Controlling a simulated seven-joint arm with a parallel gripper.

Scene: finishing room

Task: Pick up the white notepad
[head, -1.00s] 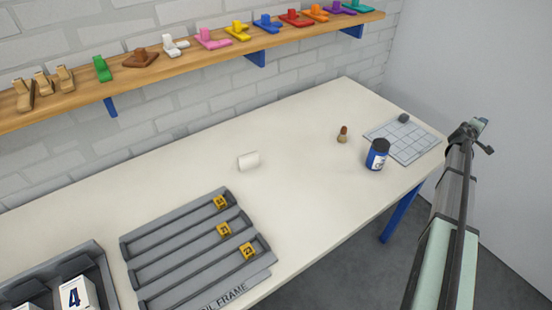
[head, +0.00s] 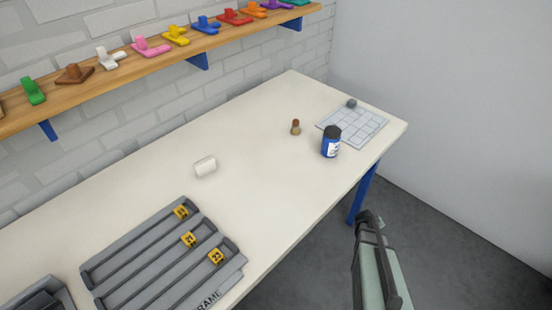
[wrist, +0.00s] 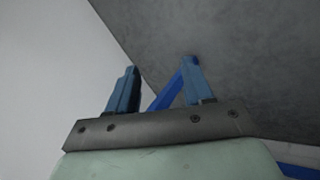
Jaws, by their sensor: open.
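No thing is plainly marked as a notepad. A small white block or roll (head: 205,166) lies on the bare middle of the table in the head view; it is too small to tell whether it is a notepad. A flat pale sheet with a grid (head: 352,128) lies at the table's far right end. My gripper (wrist: 160,80) shows in the wrist view with its two blue fingers apart and nothing between them. It points toward the grey floor and a blue table leg. In the head view my arm is right of the table, away from both white things.
A blue jar with a dark lid (head: 331,142) and a small brown-topped brush or stopper (head: 295,127) stand near the sheet. A dark lump (head: 351,103) sits at its back edge. A grey slotted rack (head: 228,276) with yellow tags fills the front left. A shelf (head: 140,61) of colored pieces runs above.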

